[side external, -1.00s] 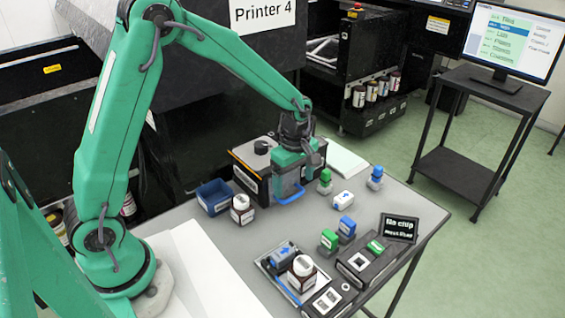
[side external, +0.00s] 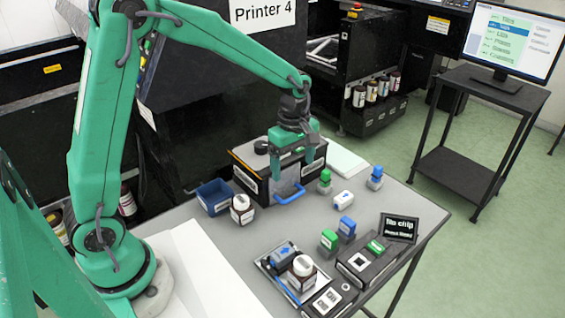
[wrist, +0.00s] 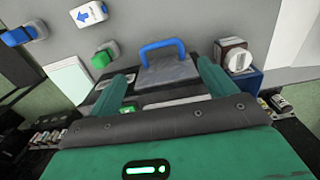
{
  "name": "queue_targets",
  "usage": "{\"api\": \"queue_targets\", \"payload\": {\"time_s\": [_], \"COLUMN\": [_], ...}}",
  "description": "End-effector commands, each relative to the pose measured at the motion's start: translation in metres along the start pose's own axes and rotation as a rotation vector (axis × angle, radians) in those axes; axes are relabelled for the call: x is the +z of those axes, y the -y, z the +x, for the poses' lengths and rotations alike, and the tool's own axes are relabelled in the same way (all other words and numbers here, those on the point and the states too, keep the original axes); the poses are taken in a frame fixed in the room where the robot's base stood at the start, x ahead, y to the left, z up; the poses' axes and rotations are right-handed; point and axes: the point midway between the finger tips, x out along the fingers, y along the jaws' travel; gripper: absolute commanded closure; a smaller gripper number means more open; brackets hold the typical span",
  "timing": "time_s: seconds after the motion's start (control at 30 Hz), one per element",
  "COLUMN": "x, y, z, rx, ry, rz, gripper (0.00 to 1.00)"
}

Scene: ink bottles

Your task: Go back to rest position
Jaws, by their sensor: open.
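My gripper (side external: 293,170) is open and empty, raised above the black box on the grey table. Its two green fingers point down; they also show in the wrist view (wrist: 163,82). The black box (side external: 248,182) has a grey panel (wrist: 168,72) with a blue handle (side external: 290,194). The handle is apart from the fingers, and in the wrist view the blue handle (wrist: 162,46) lies beyond the fingertips. My finger hides part of the box.
A blue bin (side external: 214,196) and a white-labelled bottle (side external: 242,210) stand left of the box. Green- and blue-topped pieces and a white cartridge (side external: 343,198) stand right. A tray (side external: 268,265) with a bottle, a black device (side external: 355,265) and a sign (side external: 398,228) are in front.

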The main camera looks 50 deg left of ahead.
Motion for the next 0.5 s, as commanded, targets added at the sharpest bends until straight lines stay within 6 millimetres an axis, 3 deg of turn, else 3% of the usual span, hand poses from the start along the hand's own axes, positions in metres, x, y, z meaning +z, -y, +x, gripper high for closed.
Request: {"api": "queue_targets", "payload": {"time_s": [0.27,0.5], "x": [-0.002,-0.004], "y": [0.021,0.053], "z": [-0.037,-0.074], "rx": [0.065,0.141], "ry": [-0.006,-0.033], "rz": [0.191,0.442], "gripper": [0.16,0.16]}}
